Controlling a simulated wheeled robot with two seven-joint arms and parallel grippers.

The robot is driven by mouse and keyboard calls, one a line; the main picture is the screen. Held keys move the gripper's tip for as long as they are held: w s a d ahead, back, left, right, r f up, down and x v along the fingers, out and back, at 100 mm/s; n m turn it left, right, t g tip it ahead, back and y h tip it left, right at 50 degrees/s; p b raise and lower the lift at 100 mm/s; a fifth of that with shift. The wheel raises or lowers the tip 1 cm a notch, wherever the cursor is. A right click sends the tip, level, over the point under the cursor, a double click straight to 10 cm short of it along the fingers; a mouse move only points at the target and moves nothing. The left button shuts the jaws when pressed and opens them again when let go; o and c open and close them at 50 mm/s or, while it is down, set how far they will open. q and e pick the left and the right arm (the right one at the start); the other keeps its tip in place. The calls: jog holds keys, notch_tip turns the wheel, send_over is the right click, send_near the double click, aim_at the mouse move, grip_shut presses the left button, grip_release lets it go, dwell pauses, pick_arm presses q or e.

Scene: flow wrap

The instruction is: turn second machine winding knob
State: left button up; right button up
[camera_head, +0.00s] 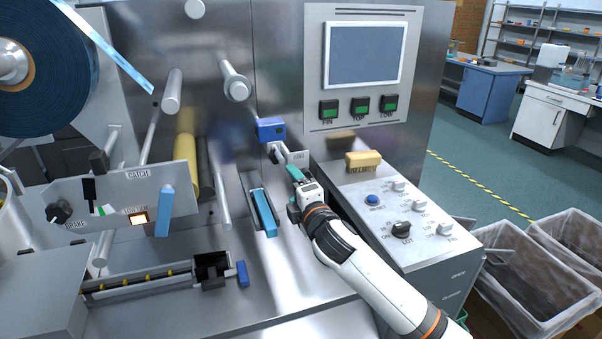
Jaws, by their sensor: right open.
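The machine has a metal front with several knobs, and I cannot tell for sure which is the winding knob. A black knob (59,212) marked BRAKE sits on the left plate. Another black knob (401,228) and several small silver knobs (419,205) are on the sloped right panel. A blue block-shaped handle (271,128) sticks out of the upright front. My right gripper (291,174) is open, just below this handle and left of the sloped panel. Its fingertips are small and partly hidden, and I see nothing held. My left gripper is not in view.
A blue lever (265,213) stands in a slot just left of my right gripper. A yellow handle (363,160) is at the panel's top. A screen (365,54) with green buttons is above. Rollers and a dark blue reel (50,80) fill the left. Lined bins (535,275) stand at right.

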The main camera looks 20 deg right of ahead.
jog(key=s+d+f+n+h, duration=0.1)
jog(key=d+f+n, duration=0.4)
jog(key=n, duration=1.1)
jog(key=w, duration=0.3)
jog(key=w+p, duration=0.1)
jog(key=w, duration=0.3)
jog(key=w+r, duration=0.1)
jog(key=w, duration=0.3)
jog(key=shift+w+r+p, duration=0.1)
jog(key=shift+w+p, duration=0.1)
jog(key=shift+p, duration=0.15)
jog(key=c, duration=1)
